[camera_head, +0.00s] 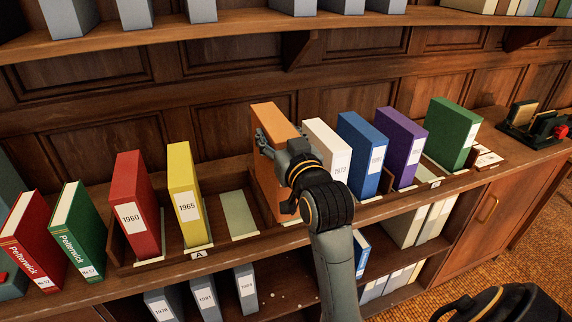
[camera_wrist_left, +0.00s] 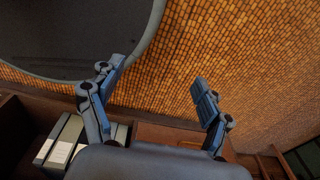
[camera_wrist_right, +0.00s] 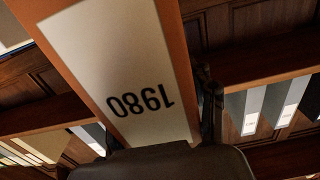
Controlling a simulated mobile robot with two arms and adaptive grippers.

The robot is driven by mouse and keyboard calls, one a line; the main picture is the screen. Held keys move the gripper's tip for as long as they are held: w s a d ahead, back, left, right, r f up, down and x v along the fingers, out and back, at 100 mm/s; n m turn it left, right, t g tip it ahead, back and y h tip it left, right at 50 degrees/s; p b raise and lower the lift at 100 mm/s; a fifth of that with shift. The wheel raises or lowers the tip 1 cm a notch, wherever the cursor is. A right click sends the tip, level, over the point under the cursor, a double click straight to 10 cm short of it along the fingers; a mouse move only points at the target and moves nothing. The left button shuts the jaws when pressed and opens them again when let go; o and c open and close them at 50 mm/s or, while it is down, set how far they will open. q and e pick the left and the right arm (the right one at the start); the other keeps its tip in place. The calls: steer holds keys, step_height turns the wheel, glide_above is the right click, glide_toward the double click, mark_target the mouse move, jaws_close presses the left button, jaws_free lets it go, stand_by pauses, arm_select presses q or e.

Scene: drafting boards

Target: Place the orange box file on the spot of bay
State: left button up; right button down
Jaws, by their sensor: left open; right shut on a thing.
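The orange box file (camera_head: 270,114) stands upright at the middle of the rack, between a bare green pad (camera_head: 239,213) and the white file (camera_head: 326,150). My right gripper (camera_head: 277,165) is shut on it from the front, covering much of its spine. In the right wrist view, the orange file (camera_wrist_right: 184,55) fills the middle, its label reading 1980 upside down. The rack's left bay has a label A (camera_head: 198,254). My left gripper (camera_wrist_left: 155,95) is open and empty, above the floor in its wrist view.
Red 1960 (camera_head: 138,205) and yellow 1965 (camera_head: 186,195) files stand left of the bare pad. Blue (camera_head: 362,153), purple (camera_head: 400,147) and green (camera_head: 452,132) files stand to the right. Two more books lean at far left. A shelf (camera_head: 240,32) with grey files runs above.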

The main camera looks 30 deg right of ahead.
arm_select(q)
steer(key=shift+d+r+p, duration=0.4)
steer(key=shift+r+p, duration=0.1)
steer(key=shift+r, duration=0.15)
steer(key=shift+d+r+p, duration=0.35)
steer(key=shift+r+p, duration=0.1)
steer(key=shift+r, duration=0.15)
arm_select(e)
steer(key=w+d+f, duration=0.6)
steer(key=f, duration=0.4)
steer(key=shift+w+d, duration=0.3)
arm_select(q)
steer(key=shift+f, duration=0.1)
arm_select(e)
steer(key=shift+f, duration=0.2)
steer(key=shift+c, duration=2.2)
jaws_free()
steer(key=shift+f, duration=0.15)
